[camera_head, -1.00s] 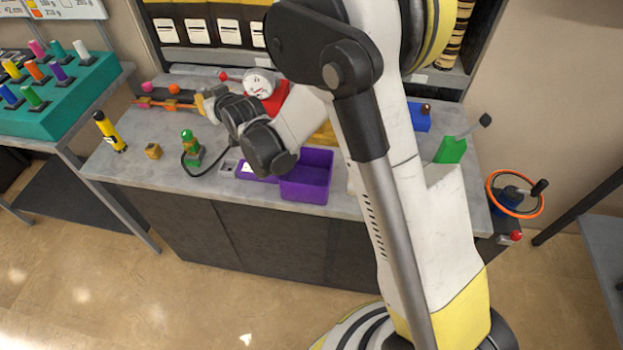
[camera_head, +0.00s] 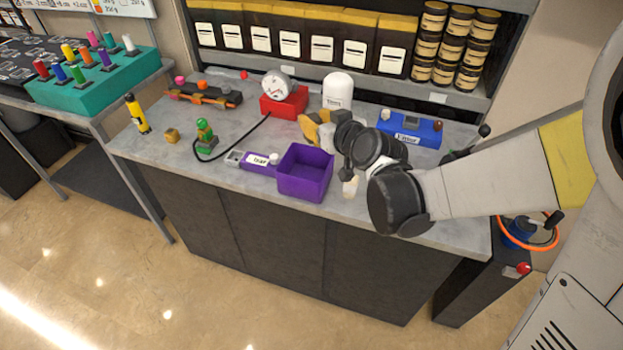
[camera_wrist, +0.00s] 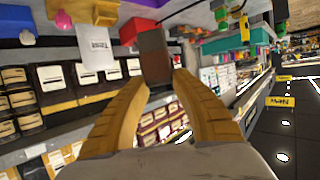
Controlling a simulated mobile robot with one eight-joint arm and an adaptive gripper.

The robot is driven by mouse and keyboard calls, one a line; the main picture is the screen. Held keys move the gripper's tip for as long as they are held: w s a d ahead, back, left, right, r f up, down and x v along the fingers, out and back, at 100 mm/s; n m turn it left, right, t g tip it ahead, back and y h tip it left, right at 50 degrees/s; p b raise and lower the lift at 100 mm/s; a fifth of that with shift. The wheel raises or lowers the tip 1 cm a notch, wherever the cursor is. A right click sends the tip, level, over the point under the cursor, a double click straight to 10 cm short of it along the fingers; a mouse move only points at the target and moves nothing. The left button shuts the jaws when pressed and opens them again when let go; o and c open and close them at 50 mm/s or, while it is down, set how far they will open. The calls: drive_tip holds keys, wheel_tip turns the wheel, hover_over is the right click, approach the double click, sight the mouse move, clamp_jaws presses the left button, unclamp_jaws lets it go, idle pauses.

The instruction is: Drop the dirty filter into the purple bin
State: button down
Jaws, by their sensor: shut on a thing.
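The purple bin (camera_head: 306,184) stands open near the front edge of the table, and its visible inside looks empty. My gripper (camera_head: 316,127) is above the table, to the upper right of the bin in the head view. In the wrist view my gripper's yellow fingers (camera_wrist: 160,82) are shut on a dark grey-brown block, which looks like the dirty filter (camera_wrist: 154,56). In the head view the held block cannot be made out clearly. My black wrist hides part of the table right of the bin.
A purple labelled unit (camera_head: 258,163) adjoins the bin on the left. Behind are a red base with a gauge (camera_head: 284,103) and a white canister (camera_head: 337,91). A blue box (camera_head: 410,130) lies to the right. A black cable (camera_head: 232,142) crosses the table left of the bin.

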sight(314, 142)
wheel_tip(314, 142, down, 5)
drive_tip(key=b, duration=0.3)
drive_tip(key=c, duration=1.1)
unclamp_jaws()
drive_tip(key=shift+o, duration=0.2)
drive_tip(key=shift+r, duration=0.1)
drive_tip(key=v, duration=1.2)
drive_tip(key=shift+s, duration=0.1)
